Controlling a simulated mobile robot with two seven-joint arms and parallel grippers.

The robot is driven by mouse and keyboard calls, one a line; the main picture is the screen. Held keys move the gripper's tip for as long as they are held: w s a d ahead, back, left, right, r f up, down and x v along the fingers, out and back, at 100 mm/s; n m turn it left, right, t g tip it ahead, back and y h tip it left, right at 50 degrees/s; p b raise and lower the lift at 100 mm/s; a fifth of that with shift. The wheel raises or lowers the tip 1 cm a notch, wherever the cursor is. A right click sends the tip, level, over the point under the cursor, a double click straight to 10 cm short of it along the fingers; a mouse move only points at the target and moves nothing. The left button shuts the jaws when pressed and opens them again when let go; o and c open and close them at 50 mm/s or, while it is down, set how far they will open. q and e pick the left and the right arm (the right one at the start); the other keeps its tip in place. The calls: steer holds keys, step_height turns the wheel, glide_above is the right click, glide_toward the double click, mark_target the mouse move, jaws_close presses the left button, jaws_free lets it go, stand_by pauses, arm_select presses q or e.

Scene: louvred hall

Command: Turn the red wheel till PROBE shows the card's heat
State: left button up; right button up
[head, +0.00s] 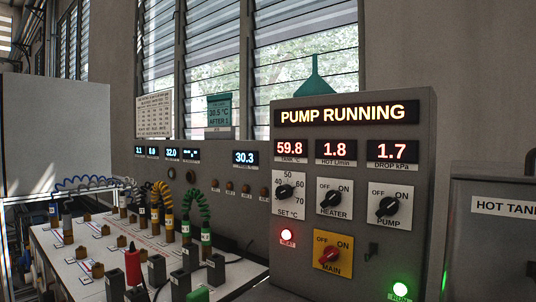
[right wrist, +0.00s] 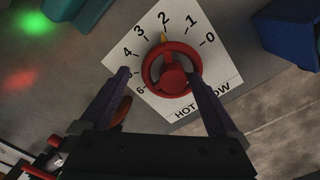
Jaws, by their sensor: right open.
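The red wheel (right wrist: 173,72) is in the right wrist view, on a white HOT FLOW dial plate (right wrist: 208,84) numbered 0 to 6. Its yellow pointer (right wrist: 163,38) stands just past 2, toward 3. My right gripper (right wrist: 159,76) is open, its fingers on either side of the wheel; the right finger is close to the rim, contact unclear. In the head view a teal card (head: 219,112) reads 30.5 °C, AFTER 1. A display (head: 245,157) below it reads 30.3; its label is too small to read. My left gripper is in neither view.
The grey panel (head: 425,150) reads PUMP RUNNING, with displays 59.8 tank, 1.8 hot flow and 1.7 drop. A white bench board (head: 50,240) carries coiled hoses and fittings. A HOT TANK box (head: 495,250) stands right. A blue object (right wrist: 285,30) lies beside the dial plate.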

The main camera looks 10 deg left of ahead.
steer(key=r+p, duration=0.1)
steer(key=p, duration=0.1)
steer(key=s+r+p, duration=0.1)
steer(key=r+p, duration=0.3)
steer(key=shift+s+d+r+p, duration=0.2)
steer(key=shift+s+p, duration=0.1)
step_height(320, 180, up, 10)
stand_by(0.3)
steer(key=shift+f, duration=0.1)
stand_by(0.9)
stand_by(0.8)
